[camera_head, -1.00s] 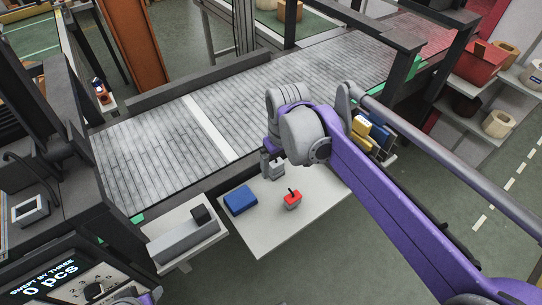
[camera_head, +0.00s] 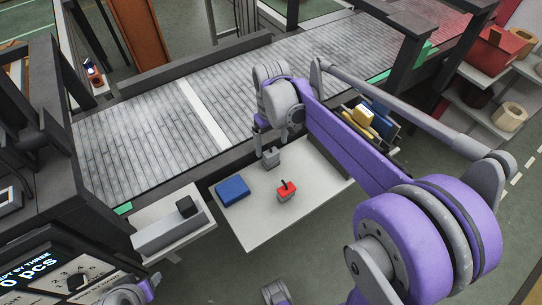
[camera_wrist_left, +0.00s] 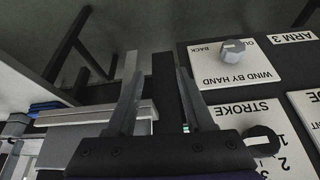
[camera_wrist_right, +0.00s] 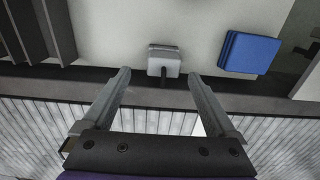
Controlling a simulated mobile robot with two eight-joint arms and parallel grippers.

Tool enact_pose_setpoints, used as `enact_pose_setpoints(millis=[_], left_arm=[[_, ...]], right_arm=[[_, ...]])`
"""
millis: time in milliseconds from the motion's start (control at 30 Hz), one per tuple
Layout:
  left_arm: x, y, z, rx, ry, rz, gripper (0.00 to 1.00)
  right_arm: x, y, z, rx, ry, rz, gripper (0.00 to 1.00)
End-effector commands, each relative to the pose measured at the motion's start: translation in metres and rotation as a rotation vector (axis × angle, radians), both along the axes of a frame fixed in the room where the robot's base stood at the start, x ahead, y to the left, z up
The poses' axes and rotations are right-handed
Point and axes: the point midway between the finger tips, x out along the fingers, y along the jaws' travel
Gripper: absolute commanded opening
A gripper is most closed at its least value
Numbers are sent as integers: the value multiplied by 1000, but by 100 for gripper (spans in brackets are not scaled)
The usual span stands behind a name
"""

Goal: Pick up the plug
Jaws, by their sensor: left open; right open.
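A small grey block with a dark stub (camera_wrist_right: 163,62) lies on the pale table. It also shows in the head view (camera_head: 271,158). A red piece with a black stem (camera_head: 287,192) stands on the same table, nearer the front. I cannot tell which of these is the plug. My right gripper (camera_wrist_right: 159,75) is open and empty. In the head view it hangs at the table's back edge, close to the grey block, which shows between and just beyond its fingertips in the right wrist view. My left gripper (camera_wrist_left: 156,65) is open and empty beside a control panel.
A blue box (camera_head: 232,191) lies left of the grey block. A slatted conveyor (camera_head: 140,140) runs behind the pale table (camera_head: 255,235). A grey stand with a dark block (camera_head: 170,232) is at left. Yellow and blue items (camera_head: 366,118) stand behind my right arm.

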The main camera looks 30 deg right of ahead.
Motion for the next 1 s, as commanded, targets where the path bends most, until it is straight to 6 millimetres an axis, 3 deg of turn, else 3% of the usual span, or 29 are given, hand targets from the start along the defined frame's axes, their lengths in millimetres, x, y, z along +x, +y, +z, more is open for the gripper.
enact_pose_setpoints(millis=[233,567,1000], left_arm=[[-1,0,-4,0,1,0,52],[-1,0,-5,0,2,0,52],[-1,0,-5,0,2,0,52]], right_arm=[[-5,4,-37,0,0,1,92],[-5,4,-44,0,0,1,92],[-5,4,-44,0,0,0,13]])
